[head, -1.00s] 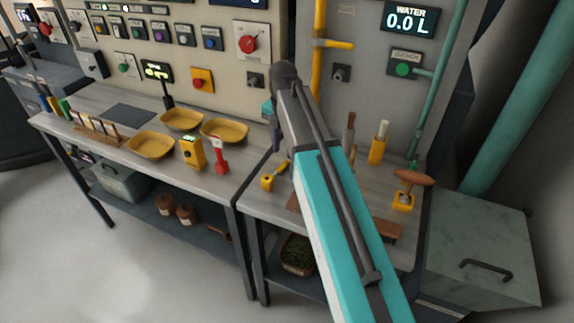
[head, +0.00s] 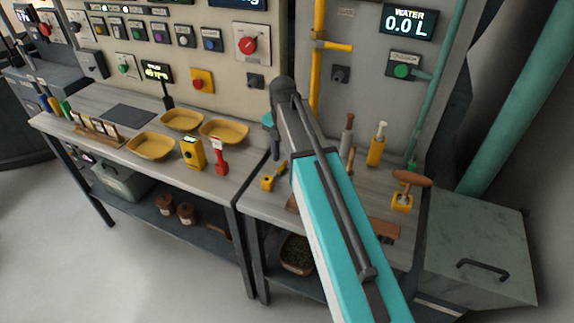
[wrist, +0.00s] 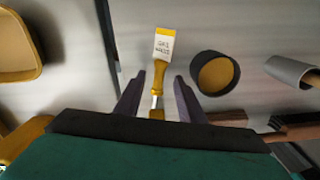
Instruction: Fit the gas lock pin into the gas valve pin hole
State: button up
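A yellow pin with a grey-white lower part and a white tag (wrist: 160,80) lies on the bench in the wrist view. The tag lettering starts with "GAS"; the rest is hard to read. The yellow piece at the bench's left edge (head: 268,183) in the head view looks like the same pin. My gripper (wrist: 157,88) is open, with a dark finger on each side of the pin and gaps showing. It points down above the bench; its height over the pin is unclear. The yellow gas pipe with its lever (head: 336,47) is on the wall panel. I cannot make out the pin hole.
Yellow trays (head: 150,146), a yellow meter (head: 192,154) and a red tool (head: 220,158) are on the left bench. A brown-handled yellow tool (head: 403,199) stands at right.

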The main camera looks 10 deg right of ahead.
aim_at(283, 166)
jog(key=shift+f, duration=1.2)
jog(key=shift+c, duration=0.2)
grip_shut()
